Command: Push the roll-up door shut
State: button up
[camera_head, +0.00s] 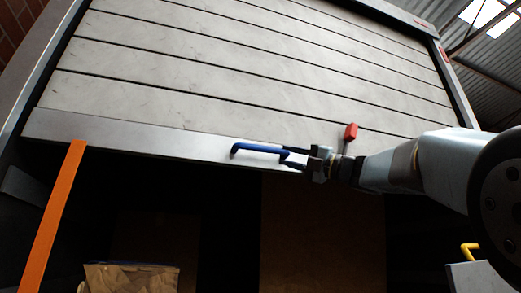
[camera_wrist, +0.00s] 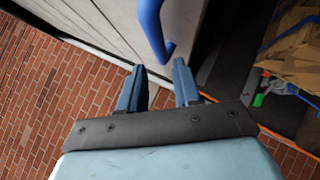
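The roll-up door (camera_head: 230,75) is a grey slatted panel that is partly down, with a dark opening under its bottom bar (camera_head: 130,137). A blue handle (camera_head: 252,147) sits on the bottom bar; it also shows in the wrist view (camera_wrist: 151,24), coming down from the top. My gripper (camera_head: 285,159) is at the handle's right end in the head view. In the wrist view my gripper (camera_wrist: 159,66) has its two blue fingers apart, with nothing between them. The handle's bent end lies just beyond the fingertips. I cannot tell whether they touch.
A red block (camera_head: 351,131) on a grey stem shows just above my wrist. An orange strip (camera_head: 54,215) slants at the left. A cardboard box (camera_head: 130,278) lies inside the opening. A yellow handle (camera_head: 470,252) is at lower right. A brick wall (camera_wrist: 60,95) shows in the wrist view.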

aim_at(265, 150)
jog(key=x, duration=0.9)
jog(key=shift+a+r, duration=0.1)
jog(key=shift+a, duration=0.2)
grip_shut()
